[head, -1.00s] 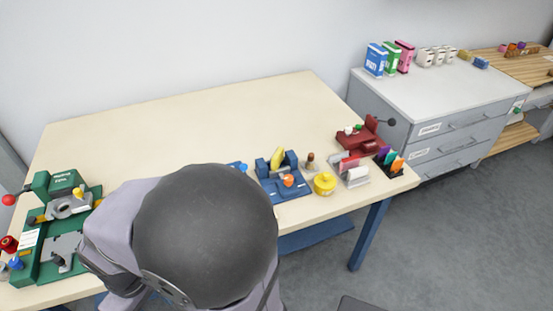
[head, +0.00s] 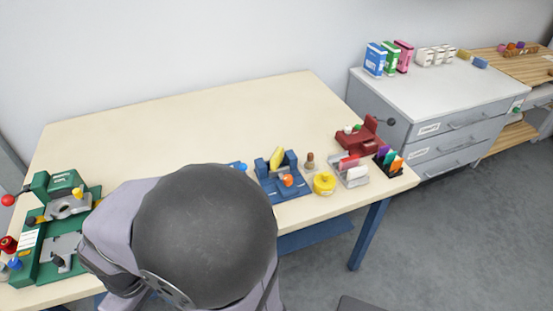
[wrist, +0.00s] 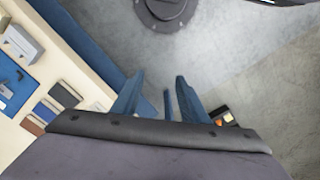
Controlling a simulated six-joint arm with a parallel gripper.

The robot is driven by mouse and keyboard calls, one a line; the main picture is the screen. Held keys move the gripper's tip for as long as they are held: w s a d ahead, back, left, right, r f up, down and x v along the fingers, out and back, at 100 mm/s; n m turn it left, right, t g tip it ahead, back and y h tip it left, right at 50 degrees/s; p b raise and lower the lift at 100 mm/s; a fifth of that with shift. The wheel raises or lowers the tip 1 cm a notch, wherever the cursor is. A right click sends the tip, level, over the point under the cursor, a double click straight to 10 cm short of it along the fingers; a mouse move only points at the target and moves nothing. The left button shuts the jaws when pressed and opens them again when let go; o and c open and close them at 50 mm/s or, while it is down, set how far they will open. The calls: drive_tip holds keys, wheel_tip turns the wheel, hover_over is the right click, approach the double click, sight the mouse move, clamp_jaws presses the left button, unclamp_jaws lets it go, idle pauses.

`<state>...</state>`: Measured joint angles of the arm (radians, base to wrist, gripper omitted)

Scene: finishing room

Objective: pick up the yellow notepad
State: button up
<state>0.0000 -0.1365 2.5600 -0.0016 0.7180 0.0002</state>
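I cannot make out a yellow notepad for certain in either view. In the head view, an upright yellow piece (head: 277,157) stands in a blue fixture (head: 284,192) on the table. A round yellow container (head: 324,184) stands just right of it. My arm covers the front middle of the table and hides what lies behind it. My gripper (wrist: 157,96) shows only in the wrist view. Its two bluish fingers are apart, and I see nothing held between them. They point past the table edge over the grey floor.
On the cream table (head: 200,120) stand a green machine (head: 50,255) at left, a red device (head: 360,135), and a holder with coloured items (head: 389,160) at right. The table's back middle is clear. A grey drawer cabinet (head: 440,100) stands at right. Flat blocks (wrist: 64,94) lie on the table in the wrist view.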

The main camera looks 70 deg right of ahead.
drive_tip(key=w+d+m+t+h, duration=0.1)
drive_tip(key=w+d+m+t, duration=0.1)
drive_tip(key=d, duration=0.6)
drive_tip(key=w+d+f+m+t+h+b, duration=0.1)
drive_tip(key=w+d+m, duration=0.2)
drive_tip(key=w+d, duration=0.2)
drive_tip(key=w+d+m+t+h+b, duration=0.1)
drive_tip(key=w+d+m+t+h, duration=0.1)
drive_tip(key=d, duration=0.8)
drive_tip(key=shift+w+d+f+m+t, duration=0.2)
drive_tip(key=shift+w+m, duration=0.15)
drive_tip(key=shift+w, duration=0.25)
drive_tip(key=shift+w+d+f+m+t, duration=0.1)
drive_tip(key=shift+w+f+m, duration=0.1)
drive_tip(key=shift+w+m, duration=0.25)
drive_tip(key=s+d+m+h, duration=0.3)
drive_tip(key=s+d+h, duration=0.1)
drive_tip(key=d, duration=0.8)
drive_tip(key=m+g+h+b, duration=0.1)
drive_tip(key=m+g+h, duration=0.2)
drive_tip(key=m+h, duration=0.1)
approach(276, 154)
drive_tip(key=shift+x, duration=1.4)
drive_tip(key=shift+p+x, duration=1.2)
drive_tip(key=shift+x, duration=1.35)
